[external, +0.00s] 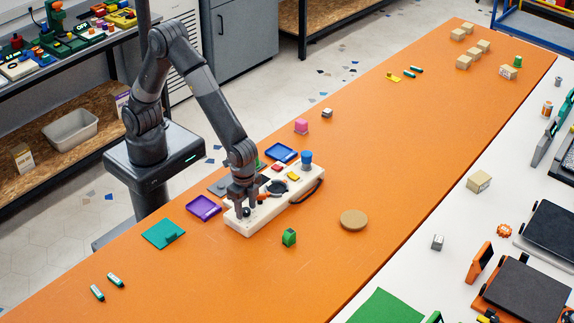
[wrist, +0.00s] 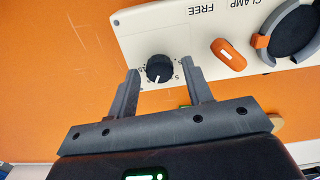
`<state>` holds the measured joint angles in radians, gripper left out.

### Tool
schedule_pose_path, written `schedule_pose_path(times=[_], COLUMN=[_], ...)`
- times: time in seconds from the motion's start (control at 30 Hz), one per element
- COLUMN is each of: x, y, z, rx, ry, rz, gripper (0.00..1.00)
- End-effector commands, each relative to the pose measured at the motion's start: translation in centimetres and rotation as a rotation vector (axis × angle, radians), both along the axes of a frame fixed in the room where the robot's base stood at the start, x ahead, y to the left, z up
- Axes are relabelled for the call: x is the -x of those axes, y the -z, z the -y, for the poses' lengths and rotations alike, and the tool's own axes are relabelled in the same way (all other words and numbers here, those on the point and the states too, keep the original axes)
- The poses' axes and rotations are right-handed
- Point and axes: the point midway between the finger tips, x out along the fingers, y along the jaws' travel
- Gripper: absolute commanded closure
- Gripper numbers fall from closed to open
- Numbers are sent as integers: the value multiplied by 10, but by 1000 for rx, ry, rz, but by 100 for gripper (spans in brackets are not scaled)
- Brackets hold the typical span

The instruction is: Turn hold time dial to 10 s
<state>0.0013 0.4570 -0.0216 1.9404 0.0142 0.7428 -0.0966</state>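The hold time dial is a small black knob (wrist: 159,69) with a white pointer line and printed numbers around it, on a white control panel (wrist: 180,28). The pointer slants down in the wrist view; the numbers are too small to read surely. My gripper (wrist: 160,84) is open, with one finger on each side of the knob and visible gaps between. In the external view my gripper (external: 243,209) points down over the near left end of the white panel (external: 265,213), beside the black knob. Whether the fingertips are at knob height cannot be told.
The orange table's front is mostly clear.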

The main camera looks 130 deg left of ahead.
Motion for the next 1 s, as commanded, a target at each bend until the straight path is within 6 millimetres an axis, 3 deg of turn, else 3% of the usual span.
schedule_pose_path(times=[0.37,0.8,1.0], x=[0,0,0], y=[-6,-87,-105], z=[0,0,0], rx=[0,0,0], ry=[0,0,0], rz=[1,2,0], gripper=[50,50,50])
